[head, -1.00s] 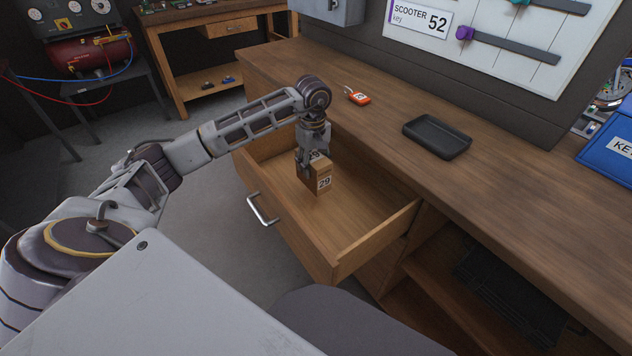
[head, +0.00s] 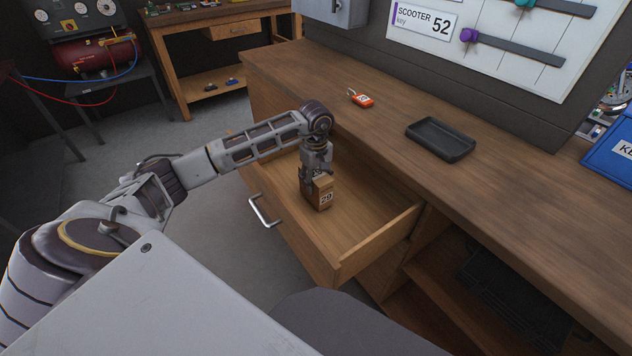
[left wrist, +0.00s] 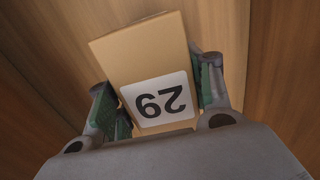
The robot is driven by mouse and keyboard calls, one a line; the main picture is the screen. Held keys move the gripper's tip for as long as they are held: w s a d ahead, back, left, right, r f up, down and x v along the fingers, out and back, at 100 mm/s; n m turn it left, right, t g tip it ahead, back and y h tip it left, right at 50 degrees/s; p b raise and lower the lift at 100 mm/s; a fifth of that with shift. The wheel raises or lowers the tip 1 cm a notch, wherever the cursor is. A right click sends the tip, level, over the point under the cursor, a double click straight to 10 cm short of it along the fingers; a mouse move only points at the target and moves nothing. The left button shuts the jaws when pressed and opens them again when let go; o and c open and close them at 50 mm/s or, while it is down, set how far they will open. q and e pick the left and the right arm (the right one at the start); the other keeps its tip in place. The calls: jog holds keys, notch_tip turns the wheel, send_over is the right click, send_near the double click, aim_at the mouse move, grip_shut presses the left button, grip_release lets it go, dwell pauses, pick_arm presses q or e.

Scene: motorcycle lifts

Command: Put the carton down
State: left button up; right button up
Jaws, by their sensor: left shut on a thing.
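The carton (head: 321,194) is a small brown box with a white label reading 29. My left gripper (head: 316,176) points down into the open drawer (head: 352,218) and is shut on the carton. In the head view the carton is upright, low inside the drawer; I cannot tell whether it touches the drawer floor. In the left wrist view the carton (left wrist: 150,62) sits between the two green-padded fingers (left wrist: 156,92), with wood around it. My right gripper is not in view.
The wooden bench top (head: 395,125) lies above the drawer, with an orange key tag (head: 361,99) and a black tray (head: 440,139) on it. A blue bin (head: 612,160) stands at the right. The drawer's front part is empty.

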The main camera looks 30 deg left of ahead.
pick_arm(q)
jog(key=shift+f, duration=0.35)
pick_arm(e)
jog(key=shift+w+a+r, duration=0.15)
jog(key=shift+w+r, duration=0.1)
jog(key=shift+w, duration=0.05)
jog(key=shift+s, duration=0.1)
pick_arm(q)
jog(key=shift+f, duration=0.1)
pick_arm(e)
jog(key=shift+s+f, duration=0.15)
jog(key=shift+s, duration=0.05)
pick_arm(q)
jog(key=o, duration=1.2)
jog(key=shift+c, duration=0.2)
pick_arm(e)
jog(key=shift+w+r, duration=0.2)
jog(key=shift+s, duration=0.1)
pick_arm(q)
notch_tip(320, 180, up, 10)
jog(key=shift+r+p, duration=0.15)
jog(key=shift+p, duration=0.2)
jog(key=shift+r, duration=0.95)
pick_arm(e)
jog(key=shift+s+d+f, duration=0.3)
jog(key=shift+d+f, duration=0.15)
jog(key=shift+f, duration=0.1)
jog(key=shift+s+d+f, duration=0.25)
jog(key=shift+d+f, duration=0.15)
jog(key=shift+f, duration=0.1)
